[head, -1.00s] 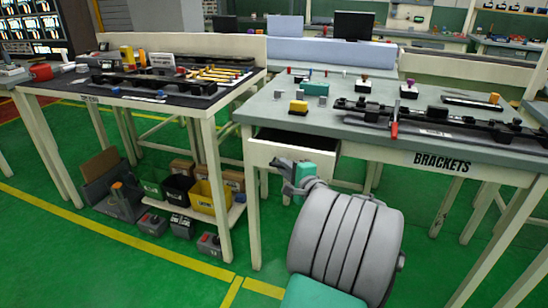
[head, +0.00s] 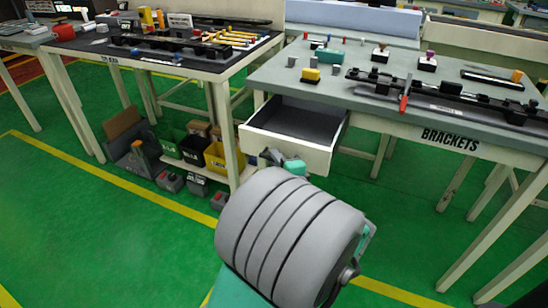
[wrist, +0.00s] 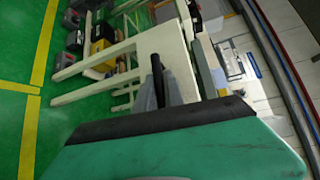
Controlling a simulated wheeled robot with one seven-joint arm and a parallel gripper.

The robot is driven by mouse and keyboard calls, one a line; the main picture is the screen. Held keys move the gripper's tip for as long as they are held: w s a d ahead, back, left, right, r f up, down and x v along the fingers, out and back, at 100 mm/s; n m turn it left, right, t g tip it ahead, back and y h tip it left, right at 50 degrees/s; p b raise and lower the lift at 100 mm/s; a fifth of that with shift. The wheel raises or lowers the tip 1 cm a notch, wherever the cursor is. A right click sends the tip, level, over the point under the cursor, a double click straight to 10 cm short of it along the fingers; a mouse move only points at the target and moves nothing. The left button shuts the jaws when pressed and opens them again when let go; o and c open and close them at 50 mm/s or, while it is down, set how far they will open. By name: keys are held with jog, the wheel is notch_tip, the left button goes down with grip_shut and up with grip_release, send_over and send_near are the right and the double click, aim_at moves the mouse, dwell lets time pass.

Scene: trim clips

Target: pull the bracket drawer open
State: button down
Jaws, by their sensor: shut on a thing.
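The bracket drawer (head: 284,146) is a cream drawer with a dark, empty-looking interior. It stands pulled well out from under the grey tabletop of the table marked BRACKETS (head: 450,140). My gripper (head: 278,157) is at the front of the drawer and shut on its handle. My thick grey wrist hides part of the area below the drawer. In the wrist view the cream drawer front (wrist: 166,47) stands close beyond my gripper (wrist: 158,82).
On the bracket table lie a long black part (head: 440,95), a yellow block (head: 311,75) and several small pieces. A second table (head: 170,60) stands to the left, with bins (head: 217,158) on its lower shelf. Open green floor (head: 100,220) lies in front.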

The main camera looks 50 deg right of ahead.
jog(key=c, duration=1.5)
grip_release()
jog(key=shift+o, duration=0.2)
jog(key=p+v, duration=0.1)
jog(key=v, duration=0.6)
jog(key=shift+s+a, duration=0.2)
jog(key=shift+s, duration=0.15)
